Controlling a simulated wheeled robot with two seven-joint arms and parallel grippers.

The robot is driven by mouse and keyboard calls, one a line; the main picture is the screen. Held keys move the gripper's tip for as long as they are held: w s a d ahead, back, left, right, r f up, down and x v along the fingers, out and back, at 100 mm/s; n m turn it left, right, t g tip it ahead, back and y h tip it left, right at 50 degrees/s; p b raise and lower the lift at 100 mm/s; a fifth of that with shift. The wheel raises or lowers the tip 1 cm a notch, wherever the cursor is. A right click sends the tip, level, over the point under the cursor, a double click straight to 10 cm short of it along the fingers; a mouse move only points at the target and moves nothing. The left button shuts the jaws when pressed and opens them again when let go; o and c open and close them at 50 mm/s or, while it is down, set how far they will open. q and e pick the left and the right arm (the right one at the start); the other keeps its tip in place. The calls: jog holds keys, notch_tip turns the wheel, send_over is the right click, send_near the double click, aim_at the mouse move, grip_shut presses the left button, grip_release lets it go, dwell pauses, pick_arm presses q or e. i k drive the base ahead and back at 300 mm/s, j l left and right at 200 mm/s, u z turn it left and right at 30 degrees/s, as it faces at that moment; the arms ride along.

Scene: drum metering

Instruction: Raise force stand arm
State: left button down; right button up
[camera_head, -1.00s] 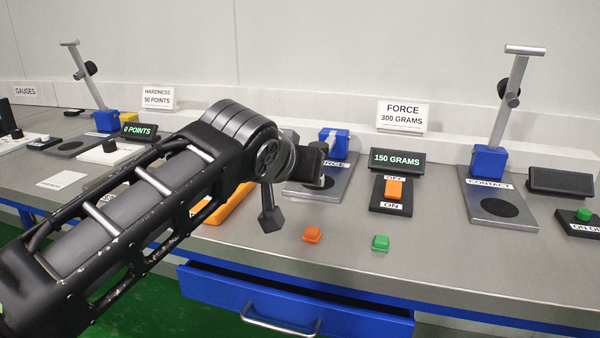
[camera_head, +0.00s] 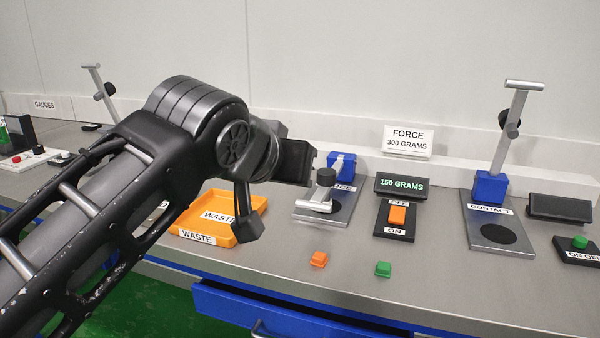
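The force stand has a grey base plate (camera_head: 345,208), a blue block (camera_head: 342,166) at its back and a silver arm with a black weight (camera_head: 326,177). This arm is lowered forward, its crossbar handle (camera_head: 314,205) low over the front of the plate. My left gripper (camera_head: 298,161) is left of the blue block and above the plate, apart from the handle. My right gripper is not in view. The force display (camera_head: 401,185) reads 150 GRAMS; the sign (camera_head: 408,141) reads FORCE 300 GRAMS.
The contact stand (camera_head: 490,187) at the right has its arm upright. An orange block (camera_head: 318,259) and a green block (camera_head: 383,269) lie near the table's front edge. A switch (camera_head: 397,216) stands before the display.

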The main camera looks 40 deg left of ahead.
aim_at(326, 178)
jog(key=k+l, duration=0.25)
jog(key=k, duration=0.2)
jog(key=k+l, duration=0.25)
jog(key=k, duration=0.25)
